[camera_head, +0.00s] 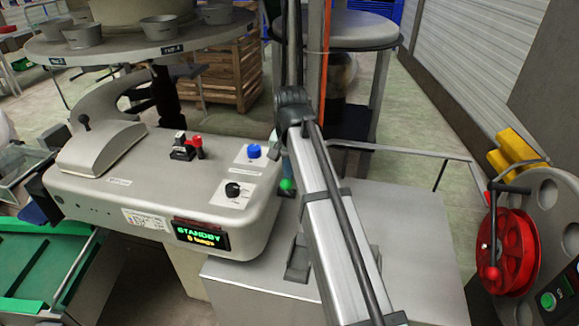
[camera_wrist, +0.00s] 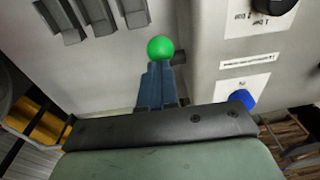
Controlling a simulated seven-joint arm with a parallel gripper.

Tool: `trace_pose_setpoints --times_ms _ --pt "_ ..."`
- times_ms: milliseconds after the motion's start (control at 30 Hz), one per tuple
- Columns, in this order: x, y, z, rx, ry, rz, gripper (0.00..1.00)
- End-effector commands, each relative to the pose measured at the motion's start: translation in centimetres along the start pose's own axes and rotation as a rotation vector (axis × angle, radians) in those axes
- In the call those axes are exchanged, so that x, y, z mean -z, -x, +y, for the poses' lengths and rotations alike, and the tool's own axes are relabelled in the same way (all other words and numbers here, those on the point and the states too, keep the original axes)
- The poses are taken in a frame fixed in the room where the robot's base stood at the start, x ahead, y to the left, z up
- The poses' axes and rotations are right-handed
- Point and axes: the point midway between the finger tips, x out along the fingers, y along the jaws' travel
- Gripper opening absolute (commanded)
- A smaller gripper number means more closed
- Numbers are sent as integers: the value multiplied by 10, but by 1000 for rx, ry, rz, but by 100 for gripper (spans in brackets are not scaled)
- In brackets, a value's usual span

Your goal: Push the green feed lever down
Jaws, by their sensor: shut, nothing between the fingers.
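The green feed lever shows as a round green knob (camera_head: 288,186) at the right end of the grey machine body (camera_head: 110,190), just left of my arm in the head view. In the wrist view the green knob (camera_wrist: 160,48) sits right at the tips of my gripper (camera_wrist: 156,68). My gripper's blue-grey fingers are shut with nothing between them. The fingertips overlap the knob's lower edge in that view; I cannot tell if they touch it. The lever's stem is mostly hidden. In the head view my arm hides most of the gripper.
The machine's top carries a blue button (camera_head: 254,151), a black dial (camera_head: 233,189) and a red-handled switch (camera_head: 197,146). Its display (camera_head: 201,236) reads STANDBY. A red crank wheel (camera_head: 500,255) stands at the right. A round table (camera_head: 140,48) with metal cups is behind.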

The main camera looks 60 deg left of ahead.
Motion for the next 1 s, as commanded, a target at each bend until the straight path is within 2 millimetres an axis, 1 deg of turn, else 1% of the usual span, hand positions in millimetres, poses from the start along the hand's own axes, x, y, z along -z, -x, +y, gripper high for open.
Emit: trace_pose_setpoints --times_ms 367,567,667,867,1000 --pt "-7 -3 1 -1 3 76 0" --pt "-14 -6 2 -1 6 147 0" --pt "-17 -8 1 -2 5 143 0" --pt "-30 -15 1 -2 5 142 0" --pt "-47 -23 3 -1 8 214 0"
